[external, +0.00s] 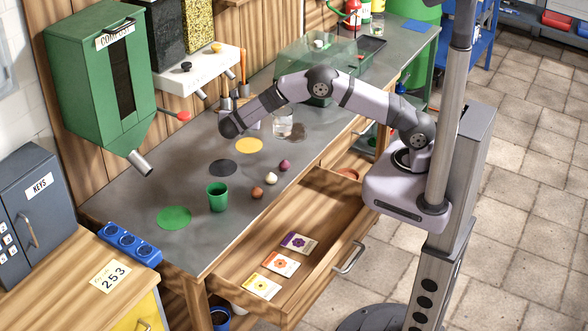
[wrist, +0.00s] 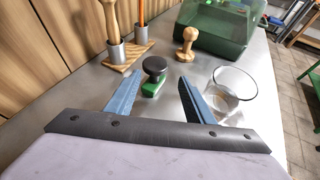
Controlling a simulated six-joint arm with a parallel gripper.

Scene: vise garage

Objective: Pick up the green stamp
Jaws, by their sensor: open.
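The green stamp (wrist: 153,87) stands upright on the grey bench in the wrist view, with a black round knob on a green base. My gripper (wrist: 160,76) is open, its two blue-grey fingers reaching forward with the stamp between or just beyond their tips. The stamp appears nearer the left finger. I see no contact, but I cannot tell the exact depth. In the external view the end of my arm (external: 232,123) is low over the bench; the fingers and the stamp are hidden or too small to make out there.
A clear glass (wrist: 232,92) stands close to the right finger. A wooden-handled stamp (wrist: 186,46) stands behind, before a green translucent box (wrist: 220,25). A wooden tool holder (wrist: 112,58) is at the left. A green cup (external: 217,197) and an open drawer (external: 330,225) lie farther off.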

